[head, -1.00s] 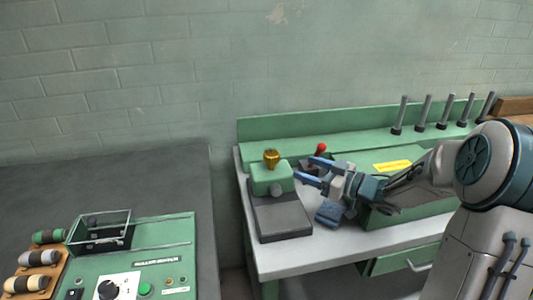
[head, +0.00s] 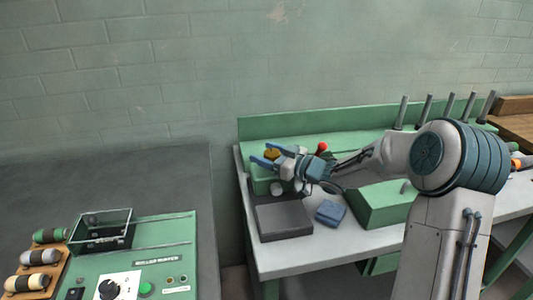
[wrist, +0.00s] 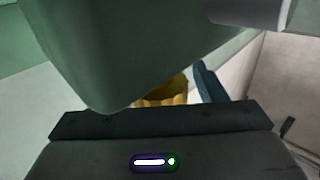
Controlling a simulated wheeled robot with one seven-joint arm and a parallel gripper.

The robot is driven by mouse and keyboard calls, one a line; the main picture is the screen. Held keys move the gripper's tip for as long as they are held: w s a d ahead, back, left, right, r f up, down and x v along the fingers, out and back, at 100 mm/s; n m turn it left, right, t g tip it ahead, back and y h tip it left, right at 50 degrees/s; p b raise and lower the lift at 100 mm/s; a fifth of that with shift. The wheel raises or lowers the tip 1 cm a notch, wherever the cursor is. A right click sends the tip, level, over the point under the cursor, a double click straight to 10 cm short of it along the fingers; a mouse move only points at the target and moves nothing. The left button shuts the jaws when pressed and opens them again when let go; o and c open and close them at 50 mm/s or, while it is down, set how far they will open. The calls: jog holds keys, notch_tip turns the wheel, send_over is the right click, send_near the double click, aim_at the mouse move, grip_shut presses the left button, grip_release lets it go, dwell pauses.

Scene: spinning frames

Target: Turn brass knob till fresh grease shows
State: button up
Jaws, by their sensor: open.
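The brass knob (head: 271,153) sits on top of the green block (head: 262,184) on the grey plate fixture, at the left end of the bench. My gripper (head: 262,154) is open at the knob's height, with its blue fingers reaching to the left around or beside it. I cannot tell whether they touch it. In the wrist view the knob's ribbed yellow side (wrist: 163,95) shows beside one blue finger (wrist: 209,82). A large green shape hides the rest of the knob and the other finger. No grease can be made out.
A red-topped lever (head: 322,147) stands just right of my gripper. A blue cloth-like block (head: 330,212) and a green box (head: 385,207) lie on the bench (head: 300,255). Several grey pegs (head: 425,107) line the back. A green control panel (head: 135,262) stands on the left table.

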jog(key=shift+w, duration=0.1)
jog(key=c, duration=1)
jog(key=shift+f+b, duration=0.1)
jog(key=shift+b, duration=0.4)
